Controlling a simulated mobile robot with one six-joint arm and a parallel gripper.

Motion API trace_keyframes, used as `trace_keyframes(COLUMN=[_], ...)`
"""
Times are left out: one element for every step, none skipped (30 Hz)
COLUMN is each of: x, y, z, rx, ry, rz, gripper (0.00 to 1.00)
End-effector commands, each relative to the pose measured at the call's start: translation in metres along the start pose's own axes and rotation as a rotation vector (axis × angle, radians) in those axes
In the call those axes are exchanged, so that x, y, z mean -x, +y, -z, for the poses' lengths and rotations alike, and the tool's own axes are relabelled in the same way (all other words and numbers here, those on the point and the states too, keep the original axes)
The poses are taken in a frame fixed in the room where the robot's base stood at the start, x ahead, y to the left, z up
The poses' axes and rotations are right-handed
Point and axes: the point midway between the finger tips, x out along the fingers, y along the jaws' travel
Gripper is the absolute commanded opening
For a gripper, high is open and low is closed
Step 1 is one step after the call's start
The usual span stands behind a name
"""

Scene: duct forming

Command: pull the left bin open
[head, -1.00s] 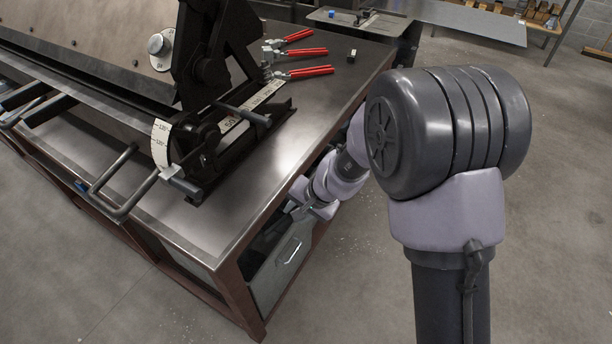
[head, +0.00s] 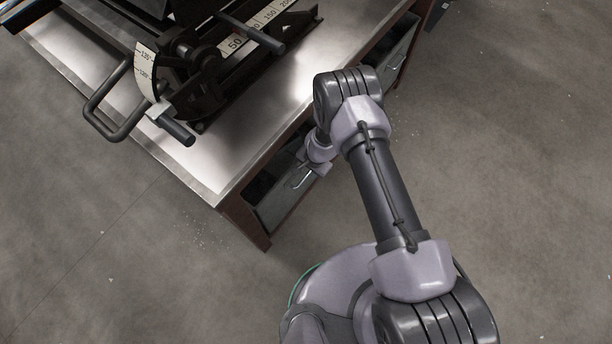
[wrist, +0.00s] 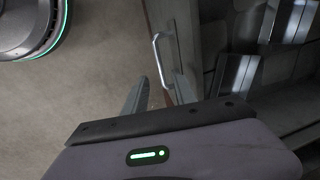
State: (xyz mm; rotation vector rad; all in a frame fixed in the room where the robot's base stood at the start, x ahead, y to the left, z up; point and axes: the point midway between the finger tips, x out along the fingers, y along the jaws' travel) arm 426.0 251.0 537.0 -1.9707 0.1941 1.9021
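The left bin (head: 278,205) is a grey box under the near corner of the metal bench (head: 205,175). Its pale bar handle (head: 303,178) is on its front face, and a dark gap shows above that face. My gripper (head: 318,168) is beside the handle, partly hidden by my own wrist. In the wrist view the handle (wrist: 160,60) stands beyond my gripper (wrist: 165,95), roughly in line with the space between its fingers. The fingers look apart, with nothing seen between them. I cannot tell whether they touch the handle.
A second bin (head: 397,58) with a handle sits farther right under the bench. A black forming machine (head: 200,65) stands on the bench, and its looped bar (head: 108,110) juts past the left edge. The concrete floor (head: 520,170) to the right is clear.

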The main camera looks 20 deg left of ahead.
Motion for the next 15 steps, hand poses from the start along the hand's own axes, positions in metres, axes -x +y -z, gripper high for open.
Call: trace_keyframes(x=[-0.021, -0.029, -0.038, -0.043, -0.048, -0.054, -0.058, -0.06, -0.063, -0.065, -0.066, -0.066, -0.067, -0.067, -0.067], y=[0.002, 0.002, 0.002, 0.002, 0.002, 0.001, 0.001, 0.001, 0.001, 0.001, 0.001, 0.0, 0.0, 0.0, 0.0], z=[-0.001, -0.001, -0.001, -0.001, -0.001, 0.0, 0.0, 0.0, 0.0, 0.0, 0.0, 0.0, 0.0, 0.0, 0.0], rx=[0.002, 0.002, 0.001, 0.002, 0.002, 0.002, 0.001, 0.002, 0.0, 0.001, 0.0, -0.001, 0.0, 0.0, 0.0], ry=[0.0, -0.001, -0.001, 0.0, 0.0, 0.0, 0.0, 0.0, 0.0, 0.0, 0.0, 0.0, 0.0, 0.0, 0.0], rz=[0.0, 0.0, 0.0, 0.0, 0.0, 0.0, 0.0, 0.0, 0.0, 0.0, 0.0, 0.0, 0.001, 0.001, 0.0], gripper=[0.33, 0.33, 0.33, 0.33, 0.33, 0.33, 0.33, 0.33, 0.33, 0.33, 0.33, 0.33, 0.33, 0.33, 0.33])
